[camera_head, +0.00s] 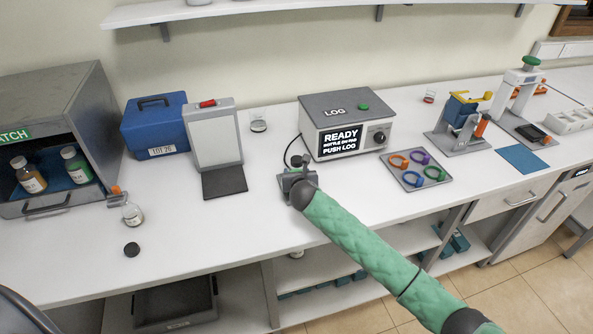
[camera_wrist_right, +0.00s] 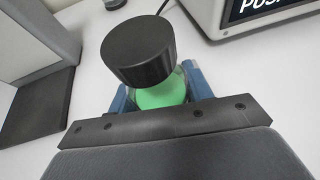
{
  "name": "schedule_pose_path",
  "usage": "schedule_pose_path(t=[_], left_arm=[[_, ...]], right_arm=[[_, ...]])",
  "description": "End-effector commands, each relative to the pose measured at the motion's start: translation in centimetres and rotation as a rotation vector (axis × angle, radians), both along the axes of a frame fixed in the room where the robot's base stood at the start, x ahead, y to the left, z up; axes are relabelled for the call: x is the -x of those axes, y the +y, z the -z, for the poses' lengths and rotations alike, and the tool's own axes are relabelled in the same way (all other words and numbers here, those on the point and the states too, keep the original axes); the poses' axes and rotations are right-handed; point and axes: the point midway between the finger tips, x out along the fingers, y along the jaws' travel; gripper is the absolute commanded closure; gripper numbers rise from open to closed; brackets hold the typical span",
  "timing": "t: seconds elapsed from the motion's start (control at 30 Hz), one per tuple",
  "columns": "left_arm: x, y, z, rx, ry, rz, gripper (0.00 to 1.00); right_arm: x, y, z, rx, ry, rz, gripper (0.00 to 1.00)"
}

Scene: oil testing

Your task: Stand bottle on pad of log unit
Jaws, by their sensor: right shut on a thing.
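The log unit (camera_head: 345,128) is a grey box with a lit screen reading READY and PUSH LOG, a green button on top and a black knob. My right gripper (camera_head: 297,170) is in front of its left side, shut on a bottle. In the right wrist view the bottle has a black cap (camera_wrist_right: 138,52) and bright green contents (camera_wrist_right: 162,96), between blue fingers. In the head view the gripper mostly covers the bottle. I cannot make out the pad or whether the bottle touches anything beneath. My left gripper is not in view.
A grey upright panel with a dark base plate (camera_head: 224,181) stands left of the gripper. A tray of coloured rings (camera_head: 416,169) lies to the right. A small bottle (camera_head: 132,215) and a black cap (camera_head: 132,249) are at the left. The counter between is clear.

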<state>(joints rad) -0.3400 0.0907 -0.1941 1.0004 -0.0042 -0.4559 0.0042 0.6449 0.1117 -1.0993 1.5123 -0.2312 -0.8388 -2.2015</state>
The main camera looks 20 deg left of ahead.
Motion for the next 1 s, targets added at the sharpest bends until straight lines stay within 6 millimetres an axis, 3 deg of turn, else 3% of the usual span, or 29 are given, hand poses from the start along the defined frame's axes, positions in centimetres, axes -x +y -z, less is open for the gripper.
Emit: schedule_pose_path(t=[0.27,0.3,0.4,0.77,1.0], left_arm=[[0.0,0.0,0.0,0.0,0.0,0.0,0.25],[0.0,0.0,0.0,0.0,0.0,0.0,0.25],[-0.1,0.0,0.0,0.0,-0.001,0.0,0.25],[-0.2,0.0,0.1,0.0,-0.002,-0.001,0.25],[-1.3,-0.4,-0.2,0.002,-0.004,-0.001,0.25]], right_arm=[[0.0,0.0,0.1,0.0,-0.001,0.0,0.73],[0.0,0.0,0.2,0.0,-0.001,0.001,0.48],[0.0,0.0,0.1,0.0,-0.001,0.001,0.28],[0.1,-0.1,0.0,0.001,-0.001,0.001,0.28],[2.5,-1.3,-0.9,0.0,-0.003,-0.001,0.28]])
